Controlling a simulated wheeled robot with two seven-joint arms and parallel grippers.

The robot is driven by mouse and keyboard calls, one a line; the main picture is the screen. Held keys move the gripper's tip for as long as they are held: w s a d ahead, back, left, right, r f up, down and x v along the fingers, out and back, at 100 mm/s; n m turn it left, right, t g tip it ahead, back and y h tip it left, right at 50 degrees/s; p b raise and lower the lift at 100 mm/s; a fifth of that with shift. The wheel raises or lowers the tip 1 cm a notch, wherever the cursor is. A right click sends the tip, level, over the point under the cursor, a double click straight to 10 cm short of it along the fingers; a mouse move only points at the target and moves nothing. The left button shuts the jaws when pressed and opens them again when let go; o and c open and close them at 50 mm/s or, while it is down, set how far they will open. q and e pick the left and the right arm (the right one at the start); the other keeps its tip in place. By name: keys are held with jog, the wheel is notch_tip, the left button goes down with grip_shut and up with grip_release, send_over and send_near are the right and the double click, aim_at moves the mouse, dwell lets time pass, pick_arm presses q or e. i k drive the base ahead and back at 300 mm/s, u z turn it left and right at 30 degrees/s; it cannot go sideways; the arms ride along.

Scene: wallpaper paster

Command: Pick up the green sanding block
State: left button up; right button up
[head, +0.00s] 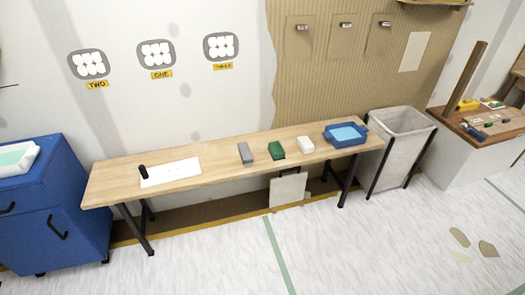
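The green sanding block (277,150) lies on the long wooden table (215,176), a little right of its middle. A grey block (245,153) lies to its left and a white block (305,145) to its right, each apart from it by a small gap. Nothing covers the green block. Neither of my grippers is in the head view.
A white sheet with a black cylinder (143,172) lies on the table's left part. A blue tray (345,134) stands at its right end. A blue cabinet (50,205) stands left and a bin (400,150) right. The floor in front is mostly clear.

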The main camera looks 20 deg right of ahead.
aim_at(277, 152)
jog(key=u, duration=0.6)
jog(key=i, duration=1.85)
jog(key=z, duration=0.7)
